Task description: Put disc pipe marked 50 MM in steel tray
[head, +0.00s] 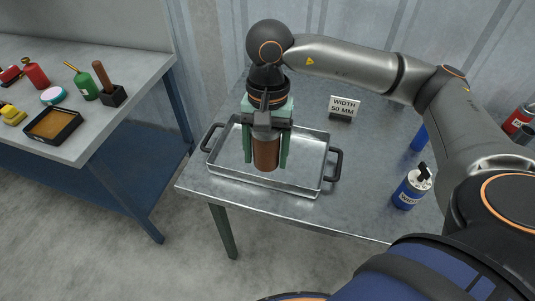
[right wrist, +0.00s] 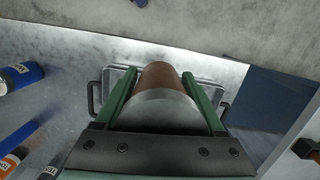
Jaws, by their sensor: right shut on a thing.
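The steel tray (head: 310,183) is a shallow metal pan with black handles on the grey table. Its rim also shows in the right wrist view (right wrist: 207,79), behind the fingers. My right gripper (head: 266,160) is over the tray, pointing down, with green fingers shut on a brown, rusty pipe (head: 266,153). In the right wrist view the pipe (right wrist: 162,77) sits between the two fingers with a grey disc (right wrist: 158,109) at its near end. I cannot tell whether its lower end touches the tray floor. A sign (head: 343,107) reading "WIDTH 50 MM" stands behind the tray. My left gripper is not seen.
A blue spray can (head: 409,190) stands on the table right of the tray, and a blue object (head: 419,138) is farther back. Red cans (head: 519,118) are at the far right. A second bench (head: 95,140) at left holds bottles and a shallow box (head: 53,126).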

